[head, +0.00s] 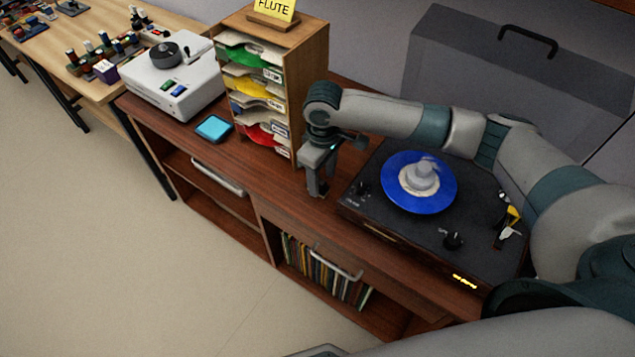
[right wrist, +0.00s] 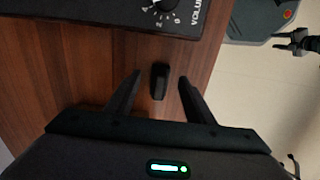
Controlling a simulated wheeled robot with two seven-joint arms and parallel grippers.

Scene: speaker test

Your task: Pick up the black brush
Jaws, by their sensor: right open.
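The black brush (right wrist: 159,81) is a small dark block on the brown wood top in the right wrist view. My right gripper (right wrist: 159,88) is open, with one finger on each side of the brush and a gap on both sides. In the head view, my right gripper (head: 318,187) points down over the cabinet top, between the paper sorter and the turntable. The brush cannot be made out there. My left gripper cannot be made out in either view.
A turntable (head: 385,222) with a blue record stands right of the gripper. A wooden sorter (head: 312,75) stands close on the left, with a light blue tablet (head: 213,128) and a white machine (head: 150,80) beyond. The cabinet's front edge is near.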

